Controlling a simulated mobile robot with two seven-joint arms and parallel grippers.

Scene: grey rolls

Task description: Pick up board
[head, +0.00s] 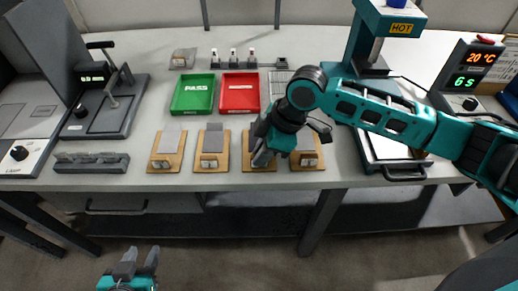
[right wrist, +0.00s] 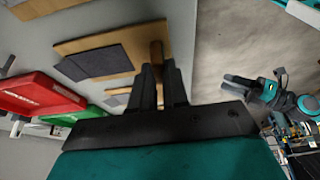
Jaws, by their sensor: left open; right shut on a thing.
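Several wooden boards, each with a grey sheet, lie in a row along the front of the table: the far-left board (head: 155,161), the second board (head: 200,161), the third board (head: 247,163) and the far-right board (head: 318,162). My right gripper (head: 262,150) reaches down over the third board and hides much of it. In the right wrist view its fingers (right wrist: 160,85) are shut on a brown wooden part at the end of a board (right wrist: 120,38). I cannot tell whether that board is off the table. My left gripper (head: 135,262) is open and empty, in front of the table.
A green PASS tray (head: 193,94) and a red tray (head: 239,94) sit behind the boards. A grey slotted block (head: 92,163) and a lever fixture (head: 105,105) stand at left. A hot press (head: 375,60) stands at right, partly behind my right arm.

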